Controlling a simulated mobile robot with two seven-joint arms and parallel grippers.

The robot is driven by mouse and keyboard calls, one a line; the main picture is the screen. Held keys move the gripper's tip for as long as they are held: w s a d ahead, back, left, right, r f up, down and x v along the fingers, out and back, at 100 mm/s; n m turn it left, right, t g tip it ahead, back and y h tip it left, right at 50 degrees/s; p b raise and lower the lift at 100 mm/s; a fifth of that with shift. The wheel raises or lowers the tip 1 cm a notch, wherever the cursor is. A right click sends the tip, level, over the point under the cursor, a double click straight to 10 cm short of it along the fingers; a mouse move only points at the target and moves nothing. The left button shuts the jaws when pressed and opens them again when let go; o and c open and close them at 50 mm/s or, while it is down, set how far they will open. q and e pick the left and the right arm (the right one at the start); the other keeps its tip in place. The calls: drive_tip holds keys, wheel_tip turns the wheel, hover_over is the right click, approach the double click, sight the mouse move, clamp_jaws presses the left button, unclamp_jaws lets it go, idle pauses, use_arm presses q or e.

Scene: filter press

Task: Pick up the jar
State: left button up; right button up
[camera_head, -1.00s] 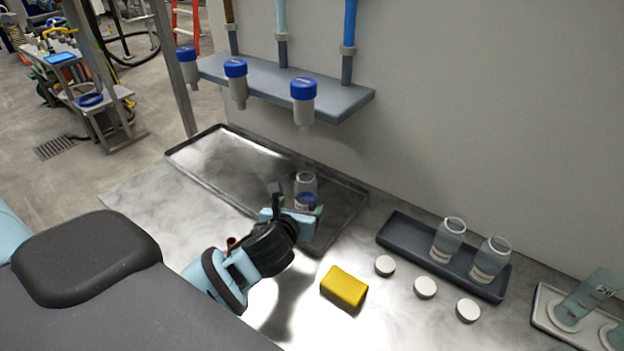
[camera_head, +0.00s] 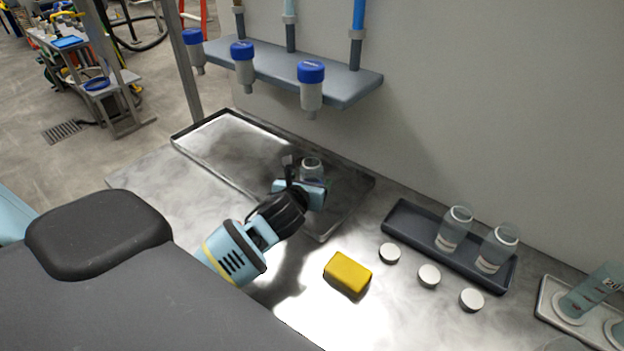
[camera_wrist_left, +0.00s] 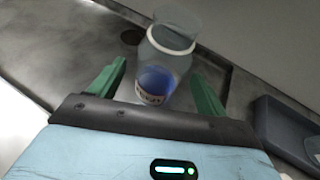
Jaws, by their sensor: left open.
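A clear glass jar (camera_head: 311,166) stands on the large metal tray (camera_head: 215,158) by the wall. In the left wrist view the jar (camera_wrist_left: 167,52) has a pale neck ring, a white label and blue near its bottom. My left gripper (camera_head: 301,186) is at the near side of the jar and hides its lower part in the head view. In the left wrist view its two green fingers (camera_wrist_left: 158,90) are open, one to each side of the jar's lower part. Contact with the glass does not show. My right gripper does not show.
Two more jars (camera_head: 454,229) stand in a dark tray (camera_head: 412,235) to the right. White lids (camera_head: 429,275) and a yellow sponge (camera_head: 348,274) lie in front. A shelf (camera_head: 335,82) with blue-topped filters (camera_head: 311,85) overhangs the metal tray. Graduated vessels (camera_head: 588,292) stand far right.

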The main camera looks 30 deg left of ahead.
sight(309, 170)
use_arm(q)
drive_tip(key=shift+w+a+f, duration=0.2)
drive_tip(key=shift+w+f, duration=0.1)
drive_tip(key=shift+w, duration=0.35)
drive_tip(key=c, duration=1.2)
drive_tip(key=shift+r, duration=0.1)
drive_tip(key=shift+r, duration=1.65)
drive_tip(key=shift+s+r, duration=0.15)
drive_tip(key=shift+s, duration=0.1)
drive_tip(key=shift+s+d+r+p, duration=0.15)
drive_tip(key=shift+s+d, duration=0.3)
drive_tip(key=shift+s, duration=2.1)
drive_tip(key=shift+s+d+r+p, duration=0.1)
drive_tip(key=shift+s+d+r, duration=0.25)
drive_tip(key=shift+s, duration=2.15)
drive_tip(key=shift+s+d+r+p, duration=0.1)
drive_tip(key=shift+s+d, duration=0.45)
drive_tip(key=shift+s, duration=2)
